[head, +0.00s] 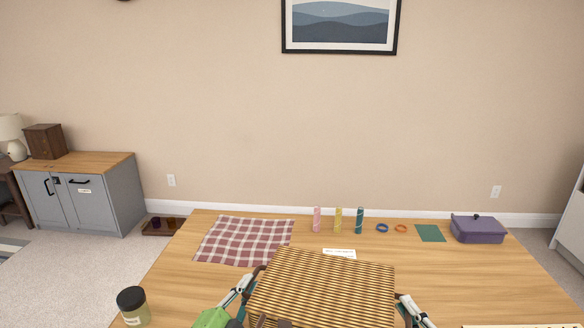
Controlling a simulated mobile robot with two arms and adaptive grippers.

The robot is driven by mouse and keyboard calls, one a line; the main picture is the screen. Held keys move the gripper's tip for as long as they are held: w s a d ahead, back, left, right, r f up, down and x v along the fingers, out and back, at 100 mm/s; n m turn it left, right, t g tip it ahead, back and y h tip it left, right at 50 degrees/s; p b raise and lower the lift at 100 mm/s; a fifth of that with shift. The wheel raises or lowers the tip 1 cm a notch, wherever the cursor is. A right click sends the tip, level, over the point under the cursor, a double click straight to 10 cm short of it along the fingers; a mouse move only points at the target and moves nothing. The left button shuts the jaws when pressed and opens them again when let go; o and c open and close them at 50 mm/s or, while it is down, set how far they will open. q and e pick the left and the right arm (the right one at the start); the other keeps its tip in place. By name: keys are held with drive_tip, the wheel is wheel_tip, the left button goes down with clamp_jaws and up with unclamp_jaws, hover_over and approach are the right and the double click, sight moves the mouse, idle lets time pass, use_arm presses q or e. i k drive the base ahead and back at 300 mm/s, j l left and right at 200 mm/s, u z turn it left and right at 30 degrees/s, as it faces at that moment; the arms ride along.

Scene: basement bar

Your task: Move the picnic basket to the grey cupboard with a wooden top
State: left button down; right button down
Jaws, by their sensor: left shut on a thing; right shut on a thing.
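The picnic basket (325,290) is a brown striped wicker box with a closed lid, at the bottom centre of the head view, in front of or over the near part of the wooden table. My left gripper (243,288) is shut on the basket's left side. My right gripper (408,306) is shut on its right side. Both fingertips are partly hidden by the basket, and its underside is out of sight. The grey cupboard with a wooden top (110,199) stands at the far left against the wall. A dark wooden box (45,141) stands on its top.
On the table (185,275) are a checked cloth (245,241), several coloured tubes (338,220), two rings, a green square (431,233), a purple container (478,229) and a dark-lidded jar (133,306). A low tray (160,227) lies on the floor between cupboard and table.

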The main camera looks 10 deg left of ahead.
sight(91, 159)
drive_tip(key=j+z, duration=0.1)
drive_tip(key=z, duration=0.4)
drive_tip(key=k+z, duration=0.1)
drive_tip(key=z, duration=0.35)
drive_tip(key=j+z, duration=0.15)
drive_tip(key=z, duration=0.35)
drive_tip(key=k+z, duration=0.1)
drive_tip(key=z, duration=0.35)
drive_tip(key=k+z, duration=0.1)
drive_tip(key=z, duration=0.4)
drive_tip(key=k+z, duration=0.25)
drive_tip(key=k, duration=0.35)
drive_tip(key=k+z, duration=0.35)
drive_tip(key=k, duration=0.15)
drive_tip(key=k+l+z, duration=0.15)
drive_tip(key=k+z, duration=0.15)
drive_tip(key=k, duration=0.15)
drive_tip(key=k+z, duration=0.4)
drive_tip(key=k, duration=0.15)
drive_tip(key=k+z, duration=0.8)
drive_tip(key=k, duration=0.3)
drive_tip(key=k+l+z, duration=0.2)
drive_tip(key=k+z, duration=0.2)
drive_tip(key=k, duration=0.25)
drive_tip(key=k+j, duration=0.25)
drive_tip(key=k, duration=0.2)
drive_tip(key=k+j, duration=0.25)
drive_tip(key=k, duration=0.2)
